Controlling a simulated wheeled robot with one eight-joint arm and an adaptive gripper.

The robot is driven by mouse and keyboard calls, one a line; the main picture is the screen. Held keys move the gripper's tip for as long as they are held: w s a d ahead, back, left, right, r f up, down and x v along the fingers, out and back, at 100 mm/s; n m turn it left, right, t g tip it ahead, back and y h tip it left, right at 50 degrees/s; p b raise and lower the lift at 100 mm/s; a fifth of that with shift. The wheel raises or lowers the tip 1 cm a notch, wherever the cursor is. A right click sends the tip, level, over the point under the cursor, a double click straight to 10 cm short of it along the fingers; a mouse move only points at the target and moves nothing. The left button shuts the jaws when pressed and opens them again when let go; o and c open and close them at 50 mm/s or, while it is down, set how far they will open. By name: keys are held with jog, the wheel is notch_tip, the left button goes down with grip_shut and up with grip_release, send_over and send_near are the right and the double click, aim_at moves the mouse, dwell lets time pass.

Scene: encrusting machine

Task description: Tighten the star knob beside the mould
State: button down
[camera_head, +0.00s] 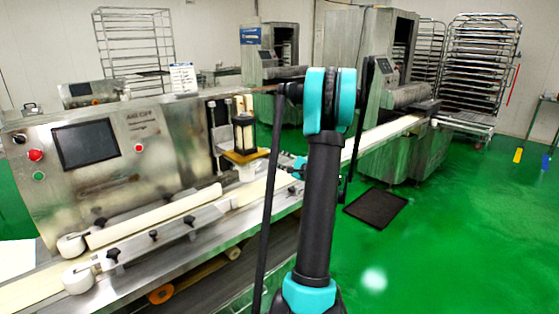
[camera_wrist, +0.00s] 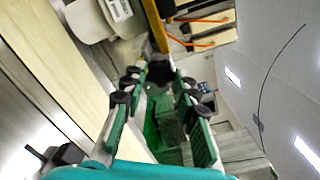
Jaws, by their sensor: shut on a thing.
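In the wrist view my gripper (camera_wrist: 158,80) has its two fingers around a dark knob (camera_wrist: 160,70), which I take to be the star knob. Its shape is dark and partly hidden by the fingertips. An orange-yellow plate (camera_wrist: 156,25) of the mould unit is just beyond it. In the head view the mould unit (camera_head: 243,133), a dark cylinder in a pale frame on an orange plate, stands above the conveyor. My gripper (camera_head: 298,166) shows there only as a bit of teal right of that unit; my arm hides the rest, and the knob is not visible.
The encrusting machine (camera_head: 150,150) has a dark screen and red and green buttons. Its conveyor (camera_head: 150,217) carries side rails with several small black knobs. Another machine (camera_head: 375,80) and a tray rack (camera_head: 480,70) stand behind. The green floor at right is open, with a dark mat (camera_head: 376,208).

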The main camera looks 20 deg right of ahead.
jog(key=shift+m, duration=0.3)
jog(key=c, duration=1.2)
grip_release()
jog(key=shift+o, duration=0.2)
jog(key=shift+s+d, duration=0.1)
jog(key=v, duration=1.1)
jog(key=shift+s, duration=0.4)
jog(key=shift+d, duration=0.1)
